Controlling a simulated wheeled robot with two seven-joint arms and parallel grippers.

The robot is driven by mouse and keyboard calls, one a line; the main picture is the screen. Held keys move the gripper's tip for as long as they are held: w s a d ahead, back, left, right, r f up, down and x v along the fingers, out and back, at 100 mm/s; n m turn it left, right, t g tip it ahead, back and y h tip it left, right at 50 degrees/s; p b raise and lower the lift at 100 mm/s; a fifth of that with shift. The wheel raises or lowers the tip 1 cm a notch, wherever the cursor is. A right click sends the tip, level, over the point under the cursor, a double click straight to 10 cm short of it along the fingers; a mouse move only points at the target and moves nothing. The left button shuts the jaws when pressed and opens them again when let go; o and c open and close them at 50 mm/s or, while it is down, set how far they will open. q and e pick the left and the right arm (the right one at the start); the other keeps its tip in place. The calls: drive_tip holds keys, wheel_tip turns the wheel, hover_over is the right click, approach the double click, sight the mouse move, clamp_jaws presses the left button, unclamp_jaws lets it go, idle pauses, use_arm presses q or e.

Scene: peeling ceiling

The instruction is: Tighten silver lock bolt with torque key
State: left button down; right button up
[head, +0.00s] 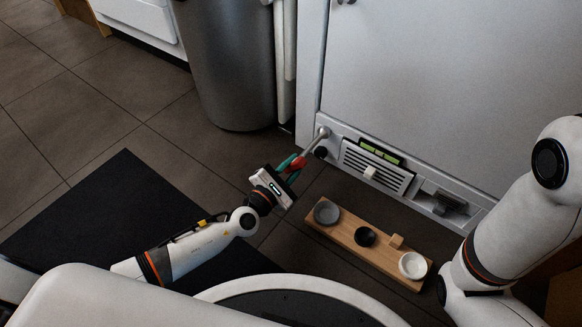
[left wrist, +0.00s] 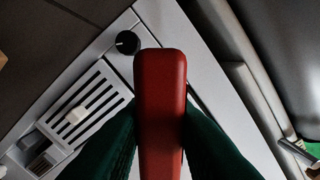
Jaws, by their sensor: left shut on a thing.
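My left gripper (head: 290,166), with green fingers, is shut on the red handle of the torque key (head: 299,163). In the left wrist view the red handle (left wrist: 160,100) stands between the two green fingers. The key's shaft slants up and right to the white panel's lower left corner. A round silver piece (head: 323,132) shows there at the shaft's far end. I cannot tell whether it is the lock bolt or the key's head, nor whether the two are seated together. My right arm is at the right; its gripper is out of view.
A black knob (head: 320,152) sits just below the silver piece, beside a slatted vent (head: 376,168) and a green level-like item (head: 380,151). A wooden board (head: 345,238) with several round pieces lies on the floor. A grey bin (head: 228,70) stands behind.

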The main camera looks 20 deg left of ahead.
idle(0.3)
use_arm(q)
drive_tip(key=shift+m+p, duration=0.3)
drive_tip(key=shift+m, duration=0.1)
drive_tip(key=shift+s+a+m, duration=0.3)
drive_tip(key=shift+s+a, duration=0.05)
drive_tip(key=shift+s, duration=0.45)
drive_tip(key=shift+p+v, duration=0.35)
drive_tip(key=shift+v, duration=2.6)
